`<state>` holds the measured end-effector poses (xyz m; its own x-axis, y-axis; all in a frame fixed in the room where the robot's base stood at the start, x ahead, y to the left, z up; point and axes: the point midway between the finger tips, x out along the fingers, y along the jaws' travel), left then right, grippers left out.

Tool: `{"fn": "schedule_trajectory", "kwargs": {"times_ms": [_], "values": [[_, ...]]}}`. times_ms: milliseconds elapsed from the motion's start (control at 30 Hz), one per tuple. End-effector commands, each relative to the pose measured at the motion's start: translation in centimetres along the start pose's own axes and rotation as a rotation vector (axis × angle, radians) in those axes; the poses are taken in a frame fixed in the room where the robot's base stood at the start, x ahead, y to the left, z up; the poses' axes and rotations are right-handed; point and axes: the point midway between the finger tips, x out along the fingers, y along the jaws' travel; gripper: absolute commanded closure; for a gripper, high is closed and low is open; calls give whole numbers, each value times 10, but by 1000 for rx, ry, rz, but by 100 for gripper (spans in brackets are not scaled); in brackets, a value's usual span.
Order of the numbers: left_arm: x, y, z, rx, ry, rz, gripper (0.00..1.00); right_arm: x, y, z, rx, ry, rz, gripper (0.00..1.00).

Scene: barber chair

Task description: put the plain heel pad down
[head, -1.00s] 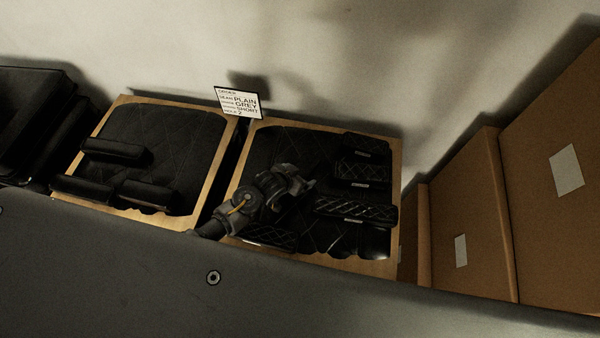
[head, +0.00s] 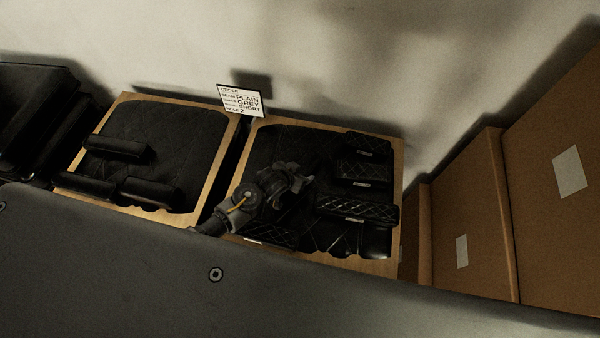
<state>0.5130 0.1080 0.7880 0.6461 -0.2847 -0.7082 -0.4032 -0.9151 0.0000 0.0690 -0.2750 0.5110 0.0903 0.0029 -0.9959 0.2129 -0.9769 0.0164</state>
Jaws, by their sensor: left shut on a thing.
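My left gripper (head: 298,179) is over the left part of the right wooden tray (head: 398,190). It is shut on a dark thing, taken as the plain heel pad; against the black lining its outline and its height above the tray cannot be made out. In the left wooden tray (head: 222,160) lie plain black pads: one at the upper left (head: 118,148), one at the lower left (head: 88,185) and one at the lower middle (head: 150,190). My right gripper is not in view.
Quilted black pads (head: 357,208) fill the right side of the right tray; another (head: 268,236) lies at its front left. An order card (head: 241,101) reading PLAIN, GREY, SHORT stands behind. Cardboard boxes (head: 475,215) stand at right. The left tray's upper part is clear.

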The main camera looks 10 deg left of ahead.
Motion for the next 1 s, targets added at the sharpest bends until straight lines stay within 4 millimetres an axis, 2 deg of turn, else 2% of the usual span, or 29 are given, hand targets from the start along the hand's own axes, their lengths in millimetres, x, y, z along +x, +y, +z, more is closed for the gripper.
{"fn": "schedule_trajectory", "kwargs": {"times_ms": [167, 467, 567, 700, 1000], "values": [[-20, 1, -19, 0, 7, 1, 71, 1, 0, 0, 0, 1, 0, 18], [-86, 38, -33, -2, 6, 4, 71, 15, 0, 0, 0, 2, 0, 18], [-105, 57, -25, -3, 3, 6, 71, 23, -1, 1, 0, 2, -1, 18], [-127, 73, -24, -4, 3, 5, 71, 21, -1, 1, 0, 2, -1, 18], [-153, 94, -19, -2, 2, 3, 71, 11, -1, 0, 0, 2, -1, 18]]}}
